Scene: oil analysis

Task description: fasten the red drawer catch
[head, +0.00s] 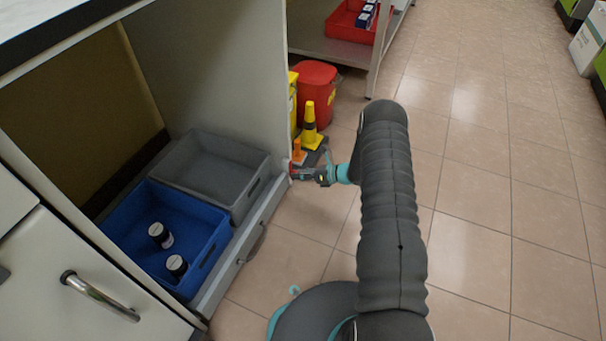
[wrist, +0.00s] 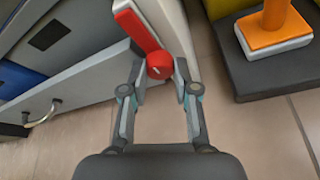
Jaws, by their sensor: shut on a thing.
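The red drawer catch (wrist: 137,28) is a flat red bar with a round red knob (wrist: 160,66) at its near end. It sits on the white edge of the cabinet panel, beside the top of the grey drawer front (wrist: 85,83). In the wrist view the bar runs slanting up to the left from the knob. My gripper (wrist: 161,78) is shut on the knob, one finger on each side. In the head view my gripper (head: 300,172) is at the cabinet panel's front edge, and the catch is mostly hidden there.
The low drawer (head: 228,262) holds a blue bin (head: 205,275) with two dark bottles and a grey bin (head: 200,143). Right of the panel stand a yellow cone (head: 310,130), an orange-topped object (wrist: 272,30) on a dark base, and a red bucket (head: 317,90). Tiled floor at right is clear.

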